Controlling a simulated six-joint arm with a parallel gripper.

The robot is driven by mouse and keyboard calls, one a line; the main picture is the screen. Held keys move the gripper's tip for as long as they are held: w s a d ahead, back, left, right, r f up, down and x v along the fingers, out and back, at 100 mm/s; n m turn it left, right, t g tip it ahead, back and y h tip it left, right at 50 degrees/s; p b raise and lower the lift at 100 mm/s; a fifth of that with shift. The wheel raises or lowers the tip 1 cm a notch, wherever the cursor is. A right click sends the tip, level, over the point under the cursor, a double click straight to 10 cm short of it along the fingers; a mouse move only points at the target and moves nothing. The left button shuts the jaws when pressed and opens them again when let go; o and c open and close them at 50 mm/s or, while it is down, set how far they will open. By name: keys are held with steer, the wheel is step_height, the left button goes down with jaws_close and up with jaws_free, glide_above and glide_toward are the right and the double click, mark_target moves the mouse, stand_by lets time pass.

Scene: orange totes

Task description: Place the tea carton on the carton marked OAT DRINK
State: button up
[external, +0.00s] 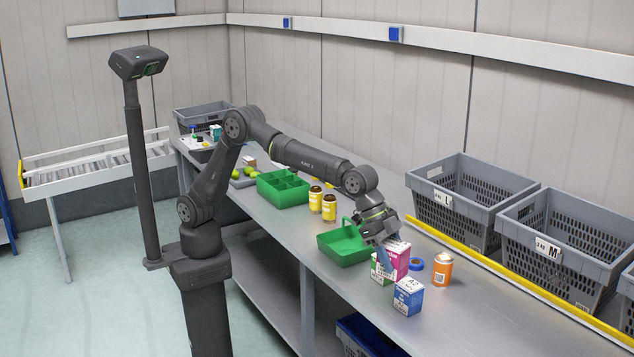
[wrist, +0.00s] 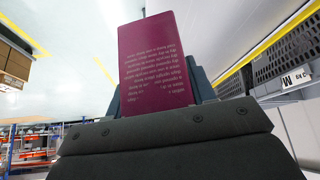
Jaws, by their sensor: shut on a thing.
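A magenta carton (external: 399,256), which I take to be the tea carton, is between the fingers of my gripper (external: 387,258). My gripper is shut on it. In the wrist view the magenta carton (wrist: 158,68) shows a face with pale printed lines, framed by the grey fingers. A green and white carton (external: 378,271) is just below and left of it, partly hidden by a finger. I cannot tell whether the two touch. A blue and white carton (external: 408,298) stands nearer the front. The lettering is too small to read, so I cannot tell which is OAT DRINK.
An orange jar (external: 442,270) and a blue tape roll (external: 416,264) are to the right. A green handled tray (external: 343,247) is close on the left, with two yellow jars (external: 329,208) behind. Grey crates L (external: 447,211) and M (external: 548,255) stand beyond a yellow edge. The front table is clear.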

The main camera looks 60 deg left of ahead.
steer(key=a, duration=0.1)
steer(key=a+r, duration=0.1)
steer(key=a+n, duration=0.1)
steer(key=shift+s+a+r+t, duration=0.25)
steer(key=shift+s+r+t, duration=0.05)
steer(key=shift+s+r, duration=0.1)
glide_above(410, 284)
step_height(410, 284, down, 7)
steer(key=shift+r, duration=0.1)
steer(key=shift+f, duration=2.05)
steer(key=shift+f, duration=0.15)
steer(key=o, duration=1.1)
